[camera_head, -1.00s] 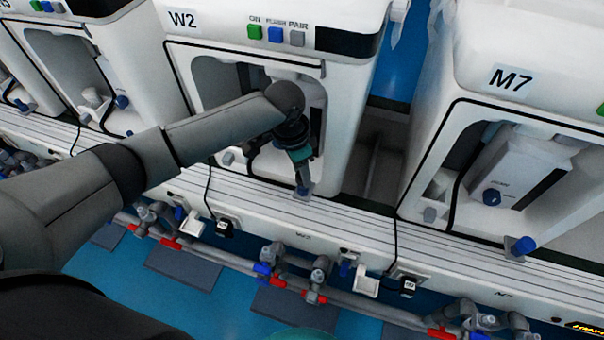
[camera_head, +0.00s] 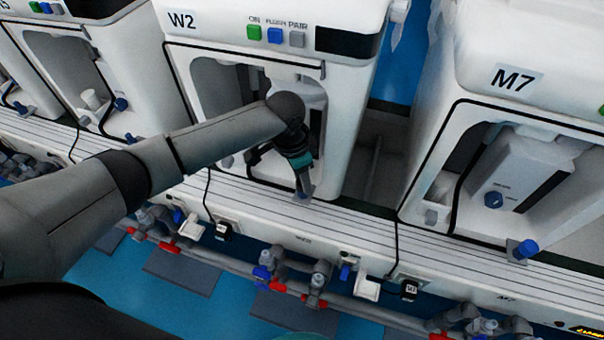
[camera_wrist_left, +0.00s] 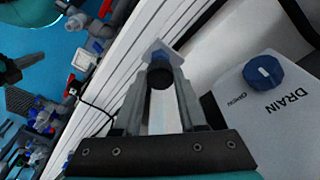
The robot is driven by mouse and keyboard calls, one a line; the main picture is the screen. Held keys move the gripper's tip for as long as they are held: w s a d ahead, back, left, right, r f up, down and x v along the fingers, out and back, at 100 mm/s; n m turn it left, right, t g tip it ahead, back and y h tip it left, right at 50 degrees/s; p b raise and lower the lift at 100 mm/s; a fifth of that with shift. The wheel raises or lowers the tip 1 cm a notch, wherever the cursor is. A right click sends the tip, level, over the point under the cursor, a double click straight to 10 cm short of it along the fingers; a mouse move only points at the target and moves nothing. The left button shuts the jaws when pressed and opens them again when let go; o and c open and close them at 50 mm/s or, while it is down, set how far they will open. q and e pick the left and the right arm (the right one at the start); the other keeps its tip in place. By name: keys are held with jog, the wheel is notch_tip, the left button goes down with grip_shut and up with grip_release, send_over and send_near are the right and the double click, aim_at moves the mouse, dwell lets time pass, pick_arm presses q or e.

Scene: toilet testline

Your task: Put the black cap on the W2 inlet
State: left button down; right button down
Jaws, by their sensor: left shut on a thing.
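My left gripper (camera_head: 303,183) reaches down in front of the W2 unit (camera_head: 268,50), at its lower front edge. In the left wrist view my left gripper (camera_wrist_left: 161,72) is shut on the black cap (camera_wrist_left: 160,76), which sits between the fingertips. Just beyond the cap is a grey-blue bracket (camera_wrist_left: 163,49) at the unit's edge; the fingertips overlap it in the picture. The bracket also shows below the fingertips in the head view (camera_head: 303,197). The inlet is hidden behind the cap and fingers. I cannot tell whether the cap touches it. My right gripper is not in view.
A tank with a blue DRAIN knob (camera_wrist_left: 263,71) stands right of the fingers in the wrist view. The M7 unit (camera_head: 535,140) stands to the right, with a blue cap (camera_head: 526,248) at its front. Pipes with valves (camera_head: 290,280) run below the white ledge (camera_head: 330,222).

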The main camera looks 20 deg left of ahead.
aim_at(297, 183)
pick_arm(q)
jog(key=shift+c, duration=2.4)
grip_release()
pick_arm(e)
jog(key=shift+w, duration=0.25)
pick_arm(q)
jog(key=shift+r, duration=0.1)
jog(key=shift+r, duration=0.75)
notch_tip(297, 183, up, 11)
jog(key=s+a+p, duration=0.1)
jog(key=p, duration=0.4)
jog(key=shift+a+r, duration=0.15)
jog(key=shift+r, duration=0.05)
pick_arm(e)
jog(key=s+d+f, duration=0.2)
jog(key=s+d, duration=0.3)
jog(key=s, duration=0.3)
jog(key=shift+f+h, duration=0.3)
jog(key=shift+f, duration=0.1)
pick_arm(q)
jog(key=shift+s, duration=0.1)
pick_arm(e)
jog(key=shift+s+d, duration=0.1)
